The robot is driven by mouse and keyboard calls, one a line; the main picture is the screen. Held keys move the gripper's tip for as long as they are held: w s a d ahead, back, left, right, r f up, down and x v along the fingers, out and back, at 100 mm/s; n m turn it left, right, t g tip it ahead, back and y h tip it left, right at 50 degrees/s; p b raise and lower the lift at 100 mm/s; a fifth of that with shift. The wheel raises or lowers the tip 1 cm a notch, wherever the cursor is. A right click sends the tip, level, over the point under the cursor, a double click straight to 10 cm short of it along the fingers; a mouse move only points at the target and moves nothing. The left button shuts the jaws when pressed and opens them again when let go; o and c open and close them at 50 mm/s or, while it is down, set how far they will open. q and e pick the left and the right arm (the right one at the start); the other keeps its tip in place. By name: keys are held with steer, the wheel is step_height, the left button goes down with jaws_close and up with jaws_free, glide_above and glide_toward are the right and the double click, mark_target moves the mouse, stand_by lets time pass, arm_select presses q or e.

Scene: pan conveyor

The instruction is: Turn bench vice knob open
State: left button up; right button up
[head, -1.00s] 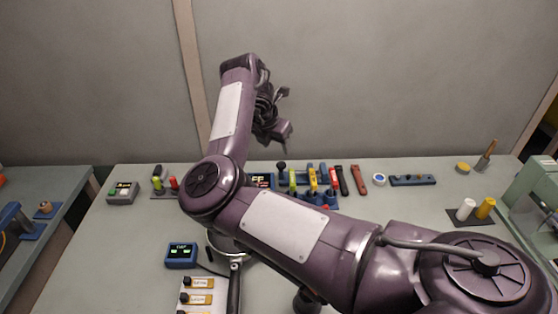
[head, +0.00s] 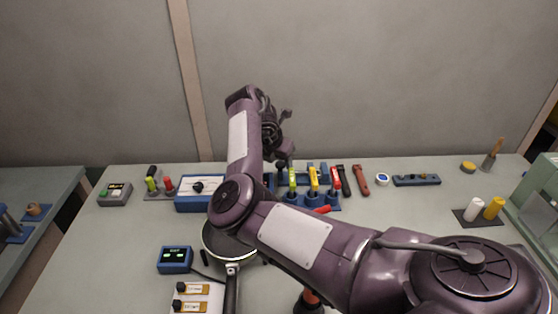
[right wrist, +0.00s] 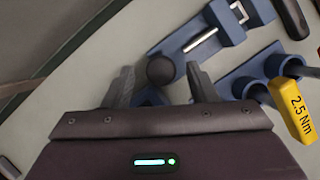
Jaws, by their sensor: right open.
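The bench vice (head: 318,167) is a blue block at the back of the bench, partly hidden behind a row of upright drivers. In the right wrist view the blue vice (right wrist: 225,25) has a light metal rod, and its round black knob (right wrist: 161,69) shows between my fingertips. My right gripper (head: 283,158) is above the vice's left end, pointing down. Its fingers (right wrist: 160,78) are open on either side of the knob in that picture; I cannot tell whether they touch it. My left gripper is out of view.
A blue rack (head: 325,204) of coloured drivers stands just in front of the vice. A yellow driver marked 2.5 Nm (right wrist: 293,105) is close to the right of my gripper. A pan (head: 210,240) lies below my forearm.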

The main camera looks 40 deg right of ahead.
steer(key=shift+f, duration=0.1)
steer(key=c, duration=1)
steer(key=shift+o, duration=0.2)
steer(key=shift+n, duration=0.3)
